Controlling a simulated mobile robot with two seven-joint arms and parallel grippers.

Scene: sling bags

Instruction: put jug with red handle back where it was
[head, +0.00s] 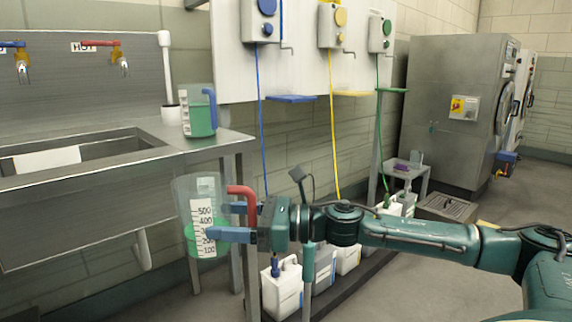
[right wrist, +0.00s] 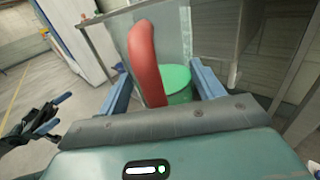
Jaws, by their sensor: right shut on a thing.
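The jug with the red handle (head: 203,222) is clear, with a white measuring scale and green liquid low inside. It hangs in the air in front of the sink bench, roughly upright. My right gripper (head: 238,222) is shut on it, with blue fingers on either side at the handle end. In the right wrist view the red handle (right wrist: 146,62) rises between the fingers (right wrist: 162,90), with the green liquid behind it. A dark gripper with bluish fingers (right wrist: 42,122), apparently my left one, shows small at the left of that view; its opening is unclear.
A jug with a blue handle (head: 198,112) stands on the steel sink bench (head: 215,143), near its right end. Bench legs stand close behind the held jug. White canisters (head: 282,288) stand on a low rack below the wall dispensers (head: 262,22). Floor at right is open.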

